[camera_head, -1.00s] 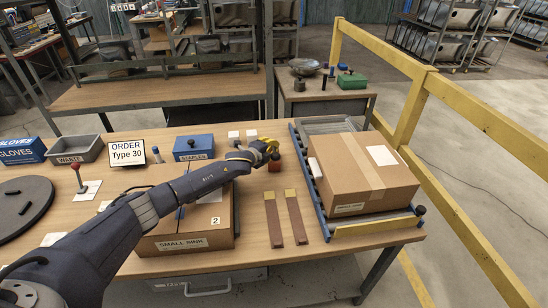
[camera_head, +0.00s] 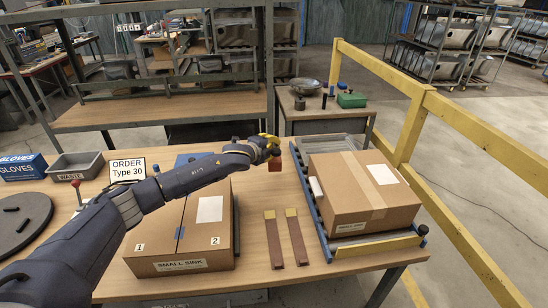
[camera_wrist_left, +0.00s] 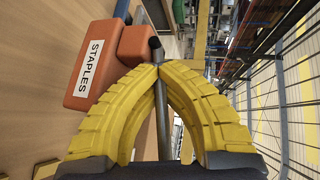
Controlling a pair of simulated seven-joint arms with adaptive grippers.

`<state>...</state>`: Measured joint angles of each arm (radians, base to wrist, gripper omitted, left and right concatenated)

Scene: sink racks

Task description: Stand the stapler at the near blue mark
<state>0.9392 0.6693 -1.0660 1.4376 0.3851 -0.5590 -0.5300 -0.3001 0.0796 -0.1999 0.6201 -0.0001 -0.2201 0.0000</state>
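The stapler is an orange-red tool (camera_head: 275,163) with a white STAPLES label, which reads in the left wrist view (camera_wrist_left: 97,62). My left gripper (camera_head: 267,145) is shut around its grey rod; the yellow fingertips (camera_wrist_left: 159,68) meet across the rod in the left wrist view. The stapler hangs below the gripper and appears clear of the table, right of the small sink carton (camera_head: 160,246). A near blue mark (camera_head: 179,233) lies on the carton's top seam, between labels 1 and 2; more blue shows farther back by my arm. My right gripper is not in view.
A larger carton (camera_head: 360,195) sits on a roller rack at the right. Two brown strips (camera_head: 273,240) with yellow ends lie between the cartons. A blue box (camera_head: 190,158) is partly hidden behind my left arm. A waste bin (camera_head: 75,167) and order sign (camera_head: 127,169) stand left.

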